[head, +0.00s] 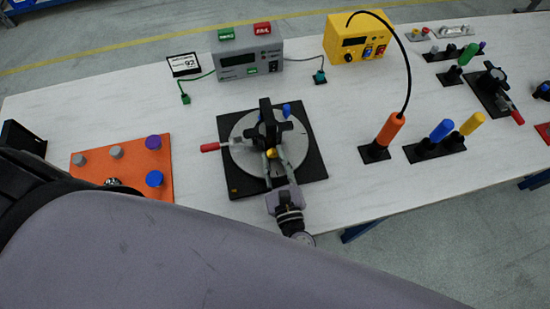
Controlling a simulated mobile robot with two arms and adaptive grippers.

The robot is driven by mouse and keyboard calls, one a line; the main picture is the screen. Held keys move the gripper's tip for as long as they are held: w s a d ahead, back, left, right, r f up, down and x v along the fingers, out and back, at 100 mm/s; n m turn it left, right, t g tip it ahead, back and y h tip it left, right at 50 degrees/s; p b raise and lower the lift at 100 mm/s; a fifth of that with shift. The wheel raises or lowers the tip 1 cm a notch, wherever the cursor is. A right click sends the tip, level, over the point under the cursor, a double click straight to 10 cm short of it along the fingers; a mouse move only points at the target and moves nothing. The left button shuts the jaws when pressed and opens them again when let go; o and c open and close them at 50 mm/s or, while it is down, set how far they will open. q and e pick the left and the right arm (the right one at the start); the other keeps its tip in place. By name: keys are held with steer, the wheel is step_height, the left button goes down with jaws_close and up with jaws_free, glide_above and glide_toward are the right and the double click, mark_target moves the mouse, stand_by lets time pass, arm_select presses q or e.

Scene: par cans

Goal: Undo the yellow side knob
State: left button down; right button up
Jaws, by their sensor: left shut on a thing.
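The yellow side knob (271,153) is small and shows on the near side of a black fixture (266,112) standing on a round grey plate (240,158). My left gripper (273,153) reaches in from the near side, its grey fingers over the plate. It is shut on the yellow knob, which is partly hidden between the fingers. A blue knob (287,110) shows on the far right of the fixture, and a red-handled lever (210,147) sticks out left. My right gripper is not in view.
The black base (236,187) sits mid-table. An orange board (128,163) with knobs is at left. A grey meter box (247,55) and yellow power box (357,38) stand behind. Orange (390,129), blue (441,130) and yellow (472,123) handled tools stand at right.

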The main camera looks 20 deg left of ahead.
arm_select(q)
steer(key=shift+f+n+b, duration=0.15)
steer(key=shift+n+b, duration=0.15)
steer(key=shift+n, duration=1.6)
steer(key=c, duration=1.3)
jaws_free()
